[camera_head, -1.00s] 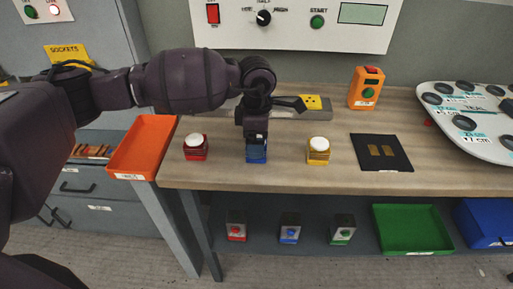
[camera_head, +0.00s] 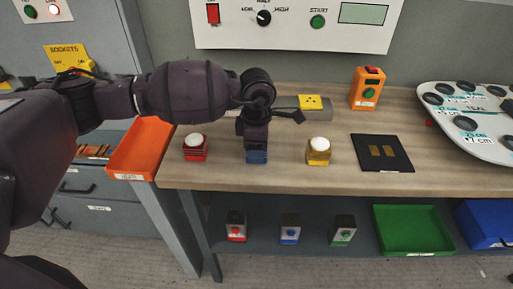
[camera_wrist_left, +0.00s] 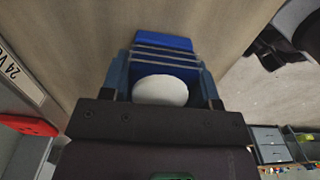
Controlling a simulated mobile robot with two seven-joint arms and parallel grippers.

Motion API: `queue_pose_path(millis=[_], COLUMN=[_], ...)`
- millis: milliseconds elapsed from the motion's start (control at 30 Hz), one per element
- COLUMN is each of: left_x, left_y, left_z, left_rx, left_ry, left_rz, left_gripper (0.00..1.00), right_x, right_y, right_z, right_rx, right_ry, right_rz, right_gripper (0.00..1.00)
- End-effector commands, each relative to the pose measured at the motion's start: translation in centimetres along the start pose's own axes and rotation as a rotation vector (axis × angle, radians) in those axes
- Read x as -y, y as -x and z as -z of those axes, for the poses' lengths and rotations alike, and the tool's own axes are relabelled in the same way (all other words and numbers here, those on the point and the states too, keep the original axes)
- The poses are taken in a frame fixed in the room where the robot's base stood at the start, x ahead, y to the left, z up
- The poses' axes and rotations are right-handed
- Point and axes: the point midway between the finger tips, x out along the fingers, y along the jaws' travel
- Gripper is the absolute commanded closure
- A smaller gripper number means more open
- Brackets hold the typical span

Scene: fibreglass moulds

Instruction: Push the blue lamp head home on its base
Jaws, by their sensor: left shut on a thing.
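The blue lamp (camera_head: 257,157) stands on the bench between a red lamp (camera_head: 195,150) and a yellow lamp (camera_head: 319,153). My left gripper (camera_head: 256,147) is over it from above and covers its upper part, with only a low blue strip showing. The gripper is shut on the lamp head. The seam between head and base is hidden, so I cannot tell any gap. My right gripper is not in view.
An orange tray (camera_head: 141,150) sits at the left end of the bench. A yellow socket block (camera_head: 311,102) is behind.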

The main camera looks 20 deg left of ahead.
Motion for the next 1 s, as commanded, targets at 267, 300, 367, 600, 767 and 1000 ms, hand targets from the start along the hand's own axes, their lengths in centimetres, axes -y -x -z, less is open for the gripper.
queue_pose_path(millis=[267,300,367,600,767,1000], left_x=[-0.1,-0.1,-0.1,-0.1,-0.1,0.0], left_y=[0.9,1.4,2.4,8.1,12.2,17.2], left_z=[0.0,0.0,0.0,0.0,0.0,0.0], left_rx=[0.001,0.001,0.002,0.002,0.002,0.001], left_ry=[0.000,0.000,-0.001,0.000,0.000,0.000], left_rz=[-0.003,-0.004,-0.006,-0.007,-0.007,-0.004], left_gripper=[0.66,0.66,0.66,0.66,0.66,0.66], right_x=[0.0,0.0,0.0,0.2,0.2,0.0], right_y=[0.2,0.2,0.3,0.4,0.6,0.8], right_z=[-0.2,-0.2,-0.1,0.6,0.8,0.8], right_rx=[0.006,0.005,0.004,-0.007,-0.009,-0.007], right_ry=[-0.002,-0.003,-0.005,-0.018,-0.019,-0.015], right_rz=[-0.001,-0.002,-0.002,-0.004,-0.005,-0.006], right_gripper=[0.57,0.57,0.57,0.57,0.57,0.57])
